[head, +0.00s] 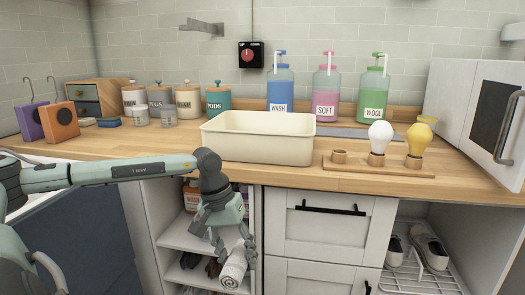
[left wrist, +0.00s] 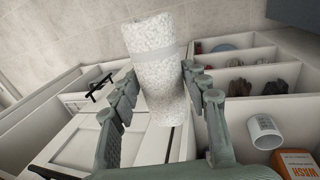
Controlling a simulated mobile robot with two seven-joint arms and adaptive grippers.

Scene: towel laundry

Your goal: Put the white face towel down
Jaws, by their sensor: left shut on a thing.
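A rolled white face towel (head: 234,270) with a pale band hangs in my left gripper (head: 226,246), low in front of the open shelves under the counter. In the left wrist view the towel (left wrist: 157,70) stands between the two fingers of the gripper (left wrist: 155,95), which are shut on it. The towel is clear of the counter top and appears held in the air. My right gripper is in neither view.
The wooden counter (head: 130,148) carries a cream basin (head: 258,150), pump bottles, jars and a bulb stand (head: 380,168). Open shelves (head: 180,238) hold boxes and dark items. A white mug (left wrist: 264,132) stands by an orange box (left wrist: 297,164). Drawers (head: 327,238) are closed.

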